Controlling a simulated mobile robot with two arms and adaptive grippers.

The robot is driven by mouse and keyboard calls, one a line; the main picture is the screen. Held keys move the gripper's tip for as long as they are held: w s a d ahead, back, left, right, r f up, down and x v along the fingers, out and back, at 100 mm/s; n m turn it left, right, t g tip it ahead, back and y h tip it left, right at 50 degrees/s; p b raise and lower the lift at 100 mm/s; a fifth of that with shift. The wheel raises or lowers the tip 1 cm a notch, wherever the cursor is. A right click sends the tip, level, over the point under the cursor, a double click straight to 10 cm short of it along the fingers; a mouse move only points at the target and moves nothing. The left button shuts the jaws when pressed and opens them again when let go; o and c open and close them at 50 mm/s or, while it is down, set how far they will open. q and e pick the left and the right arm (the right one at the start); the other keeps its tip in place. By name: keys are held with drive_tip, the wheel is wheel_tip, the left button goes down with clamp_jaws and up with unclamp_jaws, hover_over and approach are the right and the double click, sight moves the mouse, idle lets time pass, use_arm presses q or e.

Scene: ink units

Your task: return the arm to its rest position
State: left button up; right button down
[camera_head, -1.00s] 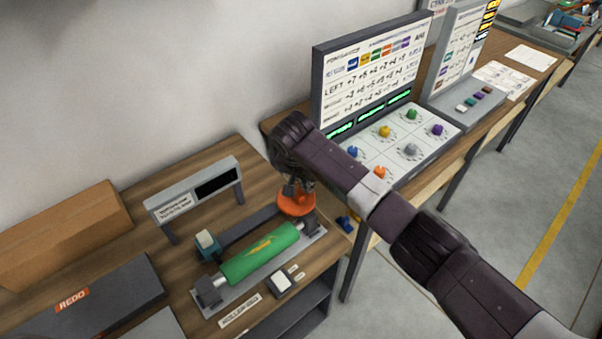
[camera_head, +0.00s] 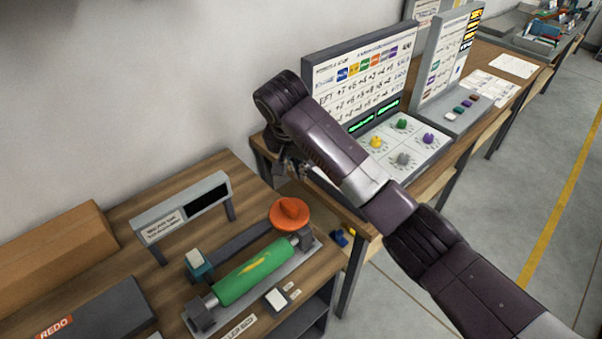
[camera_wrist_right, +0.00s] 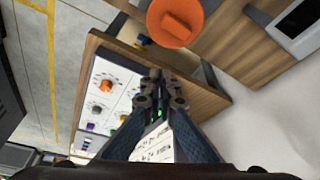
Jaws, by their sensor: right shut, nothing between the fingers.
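My right arm reaches in from the lower right of the head view. My right gripper (camera_head: 290,170) hangs below the wrist, over the gap between the roller bench and the knob-panel table. In the right wrist view the fingers (camera_wrist_right: 158,82) are together with nothing between them. The orange round knob (camera_head: 289,214) stands on the bench just below and apart from the gripper; it also shows in the right wrist view (camera_wrist_right: 175,20). My left gripper is not in view.
A green roller (camera_head: 252,272) lies in its grey stand on the wooden bench. A grey display (camera_head: 183,208) stands behind it. The knob panel (camera_head: 404,150) and its upright board (camera_head: 366,72) are partly behind my arm. The floor (camera_head: 480,220) at right is clear.

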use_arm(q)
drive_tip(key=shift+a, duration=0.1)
use_arm(e)
drive_tip(key=shift+s, duration=0.1)
